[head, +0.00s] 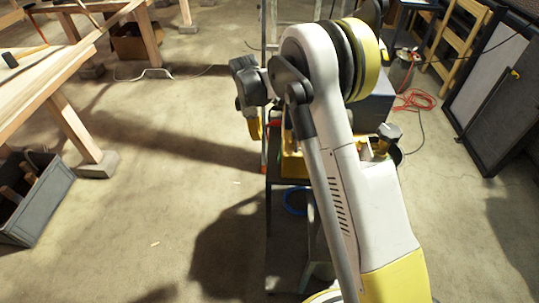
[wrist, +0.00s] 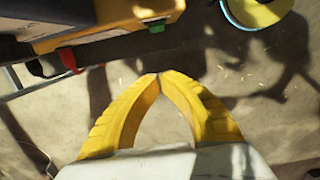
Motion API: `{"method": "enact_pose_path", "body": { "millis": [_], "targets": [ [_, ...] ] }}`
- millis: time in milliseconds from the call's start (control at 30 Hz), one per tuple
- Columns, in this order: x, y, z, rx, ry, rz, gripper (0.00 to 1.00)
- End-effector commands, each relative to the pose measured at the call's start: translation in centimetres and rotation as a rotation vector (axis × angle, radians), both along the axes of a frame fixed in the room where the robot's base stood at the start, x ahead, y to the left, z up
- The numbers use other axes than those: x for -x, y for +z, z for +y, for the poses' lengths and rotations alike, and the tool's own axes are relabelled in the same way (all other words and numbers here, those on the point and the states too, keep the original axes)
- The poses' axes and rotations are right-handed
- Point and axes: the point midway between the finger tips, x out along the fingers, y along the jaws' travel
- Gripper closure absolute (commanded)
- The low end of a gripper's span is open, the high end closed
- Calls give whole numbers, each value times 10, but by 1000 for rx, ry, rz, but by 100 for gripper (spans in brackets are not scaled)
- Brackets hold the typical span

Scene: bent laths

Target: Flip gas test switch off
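I cannot clearly make out a gas test switch. A yellow and dark grey unit (wrist: 115,22) is at the upper left of the wrist view, with a small green part (wrist: 156,27) on its near edge and a red part (wrist: 68,60) nearby. I cannot tell whether either is the switch. In the head view a yellow body (head: 291,166) shows partly behind my arm. My gripper (wrist: 158,76) has its two yellow fingertips together with nothing visible between them. It is apart from the unit in the picture. In the head view my gripper (head: 255,130) points down.
A wooden workbench (head: 60,75) stands at the left, with a grey tool tote (head: 38,205) below it. A red cable (head: 415,100) and a dark panel (head: 495,90) are at the right. The concrete floor (head: 170,180) at left centre is mostly clear.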

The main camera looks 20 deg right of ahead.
Motion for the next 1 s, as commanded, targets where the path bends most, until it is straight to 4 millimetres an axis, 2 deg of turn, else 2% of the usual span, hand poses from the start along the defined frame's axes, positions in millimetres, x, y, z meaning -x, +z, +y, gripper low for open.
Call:
{"method": "enact_pose_path", "body": {
  "millis": [267, 467, 800, 1000],
  "targets": [
    [0, -4, -1, -1, -2, -1, 100],
    [1, -34, -3, -1, -2, -1, 100],
    [3, -106, -11, -1, -2, -1, 100],
    [13, -105, -39, 0, -4, -3, 100]
  ]
}}
